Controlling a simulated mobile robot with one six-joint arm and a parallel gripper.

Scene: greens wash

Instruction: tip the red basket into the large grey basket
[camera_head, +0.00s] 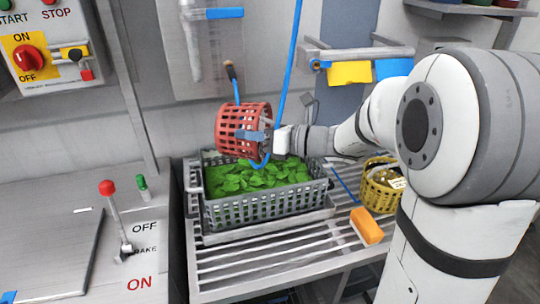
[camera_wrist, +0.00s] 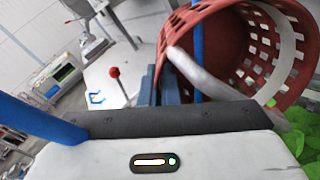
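The red basket (camera_head: 232,128) is held in the air above the large grey basket (camera_head: 265,212), tilted on its side. My gripper (camera_head: 262,135) is shut on the red basket's side. In the wrist view the red basket (camera_wrist: 297,75) shows its open inside, which looks empty in the part that shows. Green leaves (camera_head: 255,178) fill the large grey basket; some leaves also show at the lower right of the wrist view (camera_wrist: 298,125). The gripper fingers (camera_wrist: 175,90) are partly hidden there.
The grey basket stands on a slatted metal rack (camera_head: 240,262). A yellow basket (camera_head: 378,190) and an orange sponge (camera_head: 366,226) lie to its right. A blue hose (camera_head: 288,60) hangs close by the red basket. A control panel with levers (camera_head: 120,225) is at left.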

